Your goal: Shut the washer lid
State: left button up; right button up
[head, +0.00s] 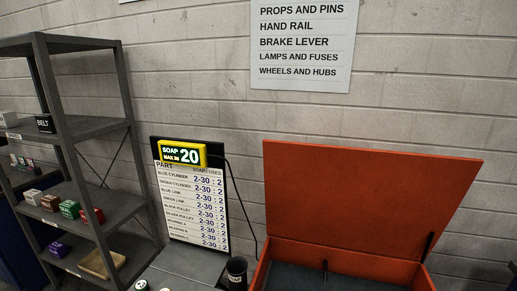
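The washer is an orange-red box at the bottom right of the head view. Its lid (365,205) stands open, tilted up and back toward the wall. The washer's body (345,261) shows its back inner wall and a dark interior, and its front is cut off by the frame's lower edge. A short dark rod stands at the back wall, and a dark strut shows near the lid's right side. Neither of my grippers is in view.
A grey metal shelf (89,146) with small boxes stands at the left. A sign board (192,205) with a yellow-green "SOAP 20" display (182,153) stands left of the washer. A dark cup (237,272) is between them. A brick wall is behind.

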aim_at(396, 204)
jog(key=z, duration=0.85)
